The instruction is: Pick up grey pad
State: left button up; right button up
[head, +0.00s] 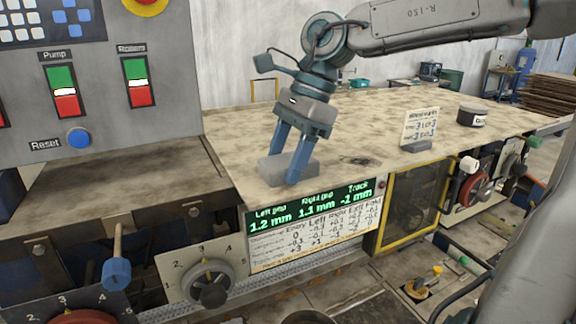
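The grey pad (268,170) is a small block at the front edge of the worn tabletop, just above the green readout. My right gripper (286,165) points down at it with two blue fingers. One finger passes behind the pad and the other crosses in front of it, so the pad is between them. I cannot tell whether the fingers press on it or stand slightly apart. The pad's middle is partly hidden by the near finger. It appears to be at table height. My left gripper is not in view.
A paper sign on a stand (420,127) and a dark round tin (472,115) stand on the tabletop (360,110) to the right. The readout panel (313,225) and dial (210,284) are below the front edge. A switch panel (100,90) rises at left.

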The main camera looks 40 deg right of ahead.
aim_at(280, 163)
jog(key=c, duration=0.5)
jog(key=shift+r, duration=0.15)
jog(key=shift+d+r+b, duration=0.1)
jog(key=shift+r+b, duration=0.4)
jog(key=shift+b, duration=0.05)
jog(key=shift+s+r+b, duration=0.25)
jog(key=shift+r+b, duration=0.6)
jog(key=shift+r, duration=0.1)
jog(key=s+a+b, duration=0.1)
jog(key=s, duration=0.4)
jog(key=s+a+r+b, duration=0.1)
jog(key=s+a+b, duration=0.1)
jog(key=s, duration=0.3)
jog(key=s+a+b, duration=0.1)
jog(key=s+b, duration=0.1)
jog(key=s, duration=0.2)
jog(key=shift+s+a+r, duration=0.4)
